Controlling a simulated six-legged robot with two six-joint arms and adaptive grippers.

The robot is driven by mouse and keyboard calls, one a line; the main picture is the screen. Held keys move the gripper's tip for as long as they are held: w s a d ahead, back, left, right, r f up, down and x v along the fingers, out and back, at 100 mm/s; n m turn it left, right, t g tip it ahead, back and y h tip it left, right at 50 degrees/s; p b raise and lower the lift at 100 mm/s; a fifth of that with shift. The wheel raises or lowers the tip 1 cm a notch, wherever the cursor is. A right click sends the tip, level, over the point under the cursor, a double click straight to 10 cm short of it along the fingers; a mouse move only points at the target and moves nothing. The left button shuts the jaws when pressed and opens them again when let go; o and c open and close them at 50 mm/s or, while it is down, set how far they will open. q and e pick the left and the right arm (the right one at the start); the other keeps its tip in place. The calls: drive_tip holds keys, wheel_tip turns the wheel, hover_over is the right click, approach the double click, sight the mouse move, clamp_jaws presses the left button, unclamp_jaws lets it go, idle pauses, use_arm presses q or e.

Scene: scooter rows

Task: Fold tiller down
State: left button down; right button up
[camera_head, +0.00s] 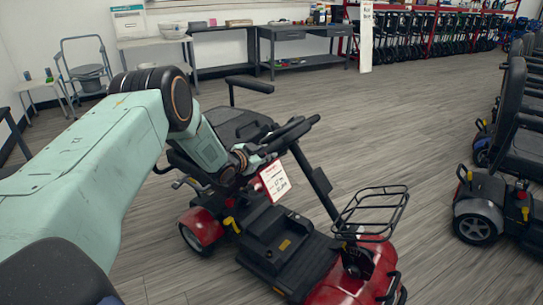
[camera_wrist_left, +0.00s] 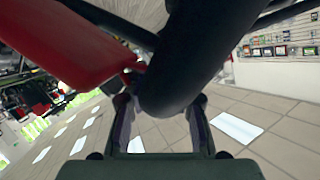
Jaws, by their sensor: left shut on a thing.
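A red and black mobility scooter stands on the floor in the head view, with red front bodywork (camera_head: 352,277). Its black tiller (camera_head: 316,181) rises tilted from behind the front basket, and its handlebar is at the top. My left gripper (camera_head: 268,148) is at the handlebar, partly hidden by my own wrist. In the left wrist view, my left gripper (camera_wrist_left: 160,108) is shut on a thick black curved bar of the tiller (camera_wrist_left: 186,62). A red part (camera_wrist_left: 60,42) shows beside that bar. A price tag (camera_head: 274,181) hangs below the handlebar. My right gripper is in neither view.
A wire basket (camera_head: 372,211) sits at the scooter's front. The scooter's seat (camera_head: 238,124) is behind the tiller. Another scooter (camera_head: 480,205) stands to the right, with clear wood floor (camera_head: 420,130) between. A walker chair (camera_head: 86,72) and tables line the back wall.

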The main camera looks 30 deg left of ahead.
use_arm(q)
drive_tip(key=shift+a+f, duration=0.35)
drive_tip(key=shift+d+r, duration=0.2)
drive_tip(key=c, duration=1)
unclamp_jaws()
drive_tip(key=shift+f, duration=0.1)
drive_tip(key=shift+c, duration=0.2)
drive_tip(key=shift+a, duration=0.1)
drive_tip(key=v, duration=1.2)
